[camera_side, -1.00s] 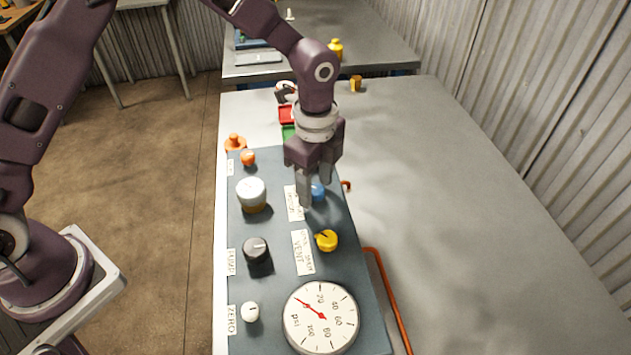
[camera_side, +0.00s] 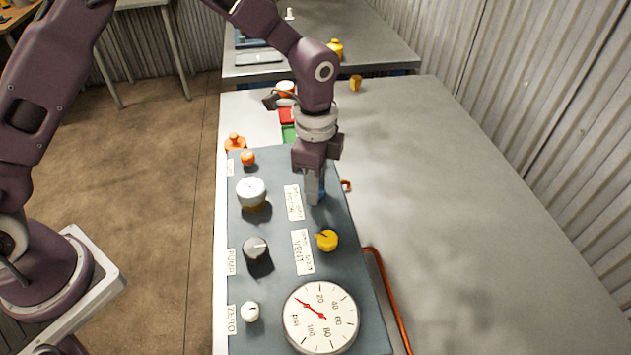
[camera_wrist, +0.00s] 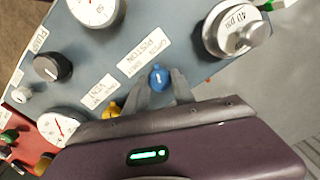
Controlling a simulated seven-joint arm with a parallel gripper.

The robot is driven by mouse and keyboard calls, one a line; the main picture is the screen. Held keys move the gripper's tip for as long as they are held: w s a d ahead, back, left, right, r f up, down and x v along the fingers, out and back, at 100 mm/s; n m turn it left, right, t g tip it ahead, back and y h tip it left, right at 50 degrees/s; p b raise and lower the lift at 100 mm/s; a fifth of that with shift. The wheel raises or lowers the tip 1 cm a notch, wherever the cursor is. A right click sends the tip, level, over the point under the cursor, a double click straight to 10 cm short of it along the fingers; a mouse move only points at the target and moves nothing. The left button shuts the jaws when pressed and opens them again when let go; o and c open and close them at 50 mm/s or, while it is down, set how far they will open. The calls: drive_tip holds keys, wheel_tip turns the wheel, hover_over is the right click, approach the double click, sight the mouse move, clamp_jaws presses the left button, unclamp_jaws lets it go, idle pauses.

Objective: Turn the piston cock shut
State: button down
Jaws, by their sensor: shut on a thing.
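The piston cock is a blue knob with a white pointer mark, seen in the wrist view (camera_wrist: 158,77) beside the label reading PISTON (camera_wrist: 145,56). My gripper (camera_wrist: 161,85) has one finger on each side of the knob and is shut on it. In the side view my gripper (camera_side: 315,198) points down over the panel (camera_side: 275,220), and its fingers hide most of the blue piston cock (camera_side: 322,190). The PISTON label there (camera_side: 293,202) lies just left of the fingers.
A yellow knob (camera_side: 326,240) by the VENT label (camera_side: 302,252) is close to my fingers. A black knob (camera_side: 257,250), a white knob (camera_side: 250,312), a white-topped round fitting (camera_side: 251,191) and a psi gauge (camera_side: 320,318) stand on the panel.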

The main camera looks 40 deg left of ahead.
drive_tip(key=n, duration=1.4)
idle(0.5)
drive_tip(key=c, duration=1.1)
unclamp_jaws()
drive_tip(key=shift+o, duration=0.2)
wheel_tip(320, 180, up, 7)
drive_tip(key=shift+r, duration=0.1)
